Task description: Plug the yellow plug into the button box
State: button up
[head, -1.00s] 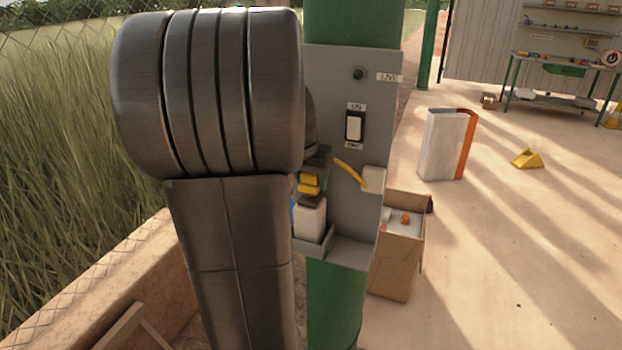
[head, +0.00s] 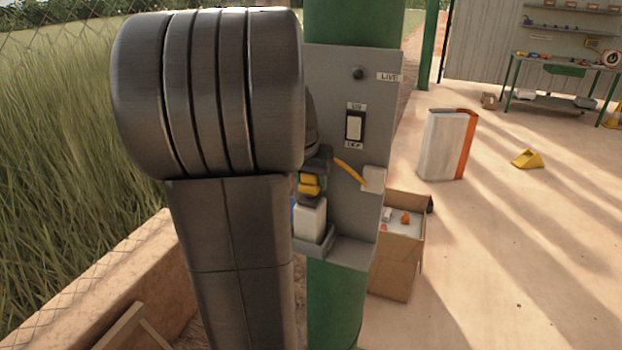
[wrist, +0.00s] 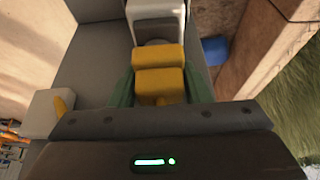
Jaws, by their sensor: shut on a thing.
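The yellow plug (wrist: 158,75) is between the two green fingers of my gripper (wrist: 158,88), which is shut on it. In the head view the plug (head: 309,185) shows beside my dark arm, just above a white box (head: 310,219). A yellow cable (head: 349,172) runs from the gripper area to a pale block (head: 374,179) on the grey panel. The white box, seemingly the button box, stands on the panel's ledge; in the wrist view it (wrist: 157,12) is straight beyond the plug. I cannot tell whether plug and box touch. My arm hides much of the gripper.
The grey panel (head: 350,80) on a green post carries a dark green lamp (head: 358,73) labelled LIVE and a white rocker switch (head: 354,127). A cardboard box (head: 395,262) stands to the right. A blue thing (wrist: 215,50) lies right of the plug in the wrist view.

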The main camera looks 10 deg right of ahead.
jog(key=shift+f+b, duration=0.5)
jog(key=shift+f, duration=0.1)
jog(key=o, duration=1)
jog(key=shift+r, duration=0.1)
jog(key=b+v, duration=0.1)
jog(key=v, duration=1.2)
jog(key=shift+s+r, duration=0.1)
jog(key=shift+r, duration=0.2)
jog(key=p+x, duration=0.1)
jog(key=x, duration=1.2)
jog(key=shift+f, duration=0.35)
jog(key=shift+r, duration=0.1)
